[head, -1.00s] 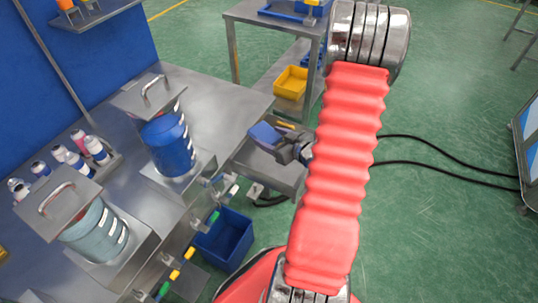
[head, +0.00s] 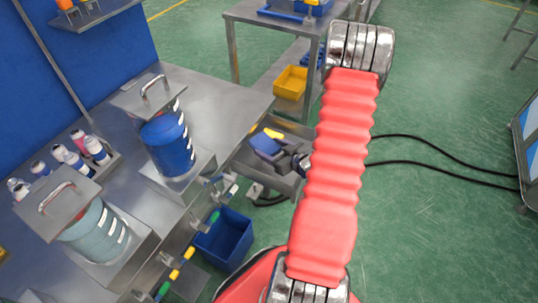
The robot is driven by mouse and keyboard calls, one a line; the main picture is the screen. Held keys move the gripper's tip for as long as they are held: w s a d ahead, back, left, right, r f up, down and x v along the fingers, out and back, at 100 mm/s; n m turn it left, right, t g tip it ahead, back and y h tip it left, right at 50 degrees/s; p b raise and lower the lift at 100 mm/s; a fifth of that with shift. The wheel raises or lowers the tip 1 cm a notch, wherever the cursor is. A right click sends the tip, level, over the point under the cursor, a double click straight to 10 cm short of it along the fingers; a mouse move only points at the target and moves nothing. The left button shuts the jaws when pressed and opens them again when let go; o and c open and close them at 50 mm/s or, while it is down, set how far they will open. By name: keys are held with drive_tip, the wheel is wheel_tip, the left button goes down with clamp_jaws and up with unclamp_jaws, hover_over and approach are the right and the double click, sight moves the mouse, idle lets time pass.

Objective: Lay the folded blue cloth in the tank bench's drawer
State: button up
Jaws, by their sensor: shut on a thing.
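The folded blue cloth (head: 266,144) is small and dark blue in the head view, over the open drawer (head: 285,180) at the tank bench's right end. My gripper (head: 281,145) is shut on the cloth from its right side. My red-sleeved arm hides part of the gripper and the drawer's right side. I cannot tell whether the cloth touches the drawer's floor. A small yellow thing (head: 273,134) shows just beyond the cloth; I cannot tell what it is.
The steel tank bench (head: 225,97) carries a blue tank (head: 167,145), a pale tank (head: 97,236) and several bottles. A blue bin (head: 223,238) stands on the floor below. A shelved table (head: 245,14) with a yellow tray (head: 291,82) stands behind. Cables cross the floor at right.

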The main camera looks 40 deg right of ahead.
drive_tip(key=shift+f, duration=1.6)
drive_tip(key=shift+f, duration=0.3)
